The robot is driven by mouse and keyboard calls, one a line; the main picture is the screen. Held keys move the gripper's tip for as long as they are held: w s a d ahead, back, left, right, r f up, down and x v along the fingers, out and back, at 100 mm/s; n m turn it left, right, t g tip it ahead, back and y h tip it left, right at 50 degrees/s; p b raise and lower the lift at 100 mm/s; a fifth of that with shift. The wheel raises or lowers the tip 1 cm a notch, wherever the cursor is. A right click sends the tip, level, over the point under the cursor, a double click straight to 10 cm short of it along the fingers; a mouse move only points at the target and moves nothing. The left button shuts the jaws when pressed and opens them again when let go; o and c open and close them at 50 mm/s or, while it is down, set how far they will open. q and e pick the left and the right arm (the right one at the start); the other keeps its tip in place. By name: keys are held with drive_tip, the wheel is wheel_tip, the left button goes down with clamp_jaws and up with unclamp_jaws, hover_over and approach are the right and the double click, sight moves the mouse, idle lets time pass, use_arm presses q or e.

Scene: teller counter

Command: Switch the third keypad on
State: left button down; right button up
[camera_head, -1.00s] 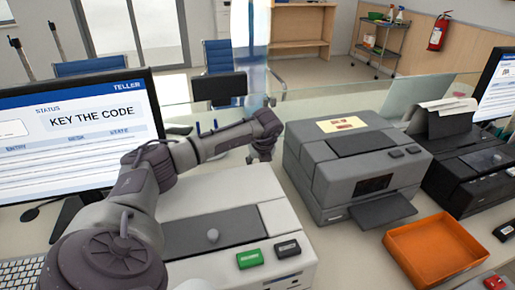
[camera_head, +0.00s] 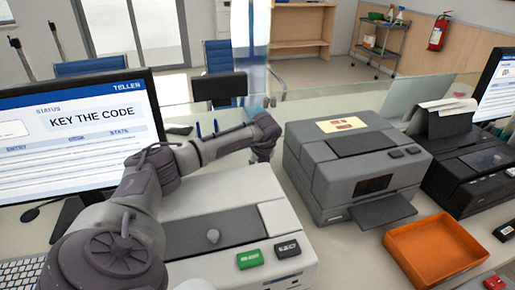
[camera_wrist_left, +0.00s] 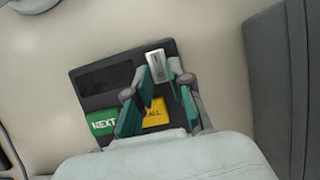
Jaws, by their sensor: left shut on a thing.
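A dark keypad (camera_wrist_left: 92,76) lies on the pale counter in the left wrist view. It has a dark display, a green NEXT button (camera_wrist_left: 102,123), a yellow CALL button (camera_wrist_left: 156,115) and a small silver switch (camera_wrist_left: 156,66) at its upper right corner. My left gripper (camera_wrist_left: 158,85) points down over the keypad, its teal fingers closed in on either side of the switch. In the head view my left gripper (camera_head: 261,154) is between the two grey machines, low over the counter behind them. The keypad is hidden there. I cannot tell which keypad in the row this is.
A white-grey machine (camera_head: 285,205) with green and black buttons stands under my left arm. A grey printer (camera_head: 335,180) stands close to the right of the gripper. An orange tray (camera_head: 400,255) lies in front of it. A teller monitor (camera_head: 80,140) stands at left.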

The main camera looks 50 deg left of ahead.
use_arm(q)
drive_tip(key=shift+w+a+r+g+h, duration=0.15)
drive_tip(key=shift+a+g+h, duration=0.2)
drive_tip(key=shift+h, duration=0.45)
drive_tip(key=shift+w+a+r+g+h, duration=0.1)
drive_tip(key=shift+g+h, duration=0.35)
drive_tip(key=shift+h, duration=0.35)
drive_tip(key=c, duration=1)
unclamp_jaws()
drive_tip(key=shift+c, duration=0.2)
wheel_tip(320, 180, up, 12)
drive_tip(key=shift+s+d, duration=0.2)
drive_tip(key=shift+d, duration=0.1)
